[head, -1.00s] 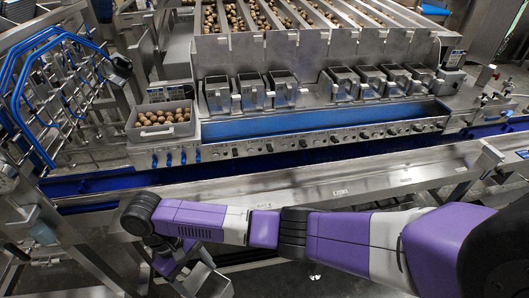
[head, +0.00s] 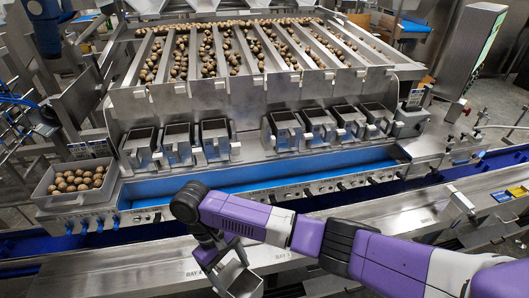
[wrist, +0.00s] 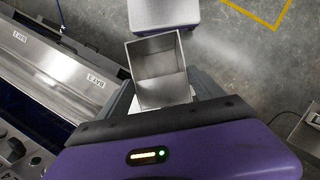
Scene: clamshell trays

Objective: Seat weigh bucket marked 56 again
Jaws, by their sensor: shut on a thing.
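My gripper (head: 213,255) is shut on a grey metal weigh bucket (head: 238,276), held in front of the machine and low in the head view. The wrist view shows the open-topped, empty bucket (wrist: 158,68) between my dark fingers (wrist: 165,98). No number is readable on it. The row of mounted weigh buckets runs above the blue trough, with several at the right (head: 318,124) and three at the left (head: 176,146). A wider gap (head: 249,143) lies between the two groups. My gripper and bucket are well below and apart from this row.
A grey bin of round brown produce (head: 78,181) stands left of the trough (head: 270,178). Sloped lanes with more produce (head: 235,50) rise behind the buckets. A steel ledge with bay labels (head: 140,268) crosses below the trough, close to my gripper. Bare floor (wrist: 235,50) shows beyond the bucket.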

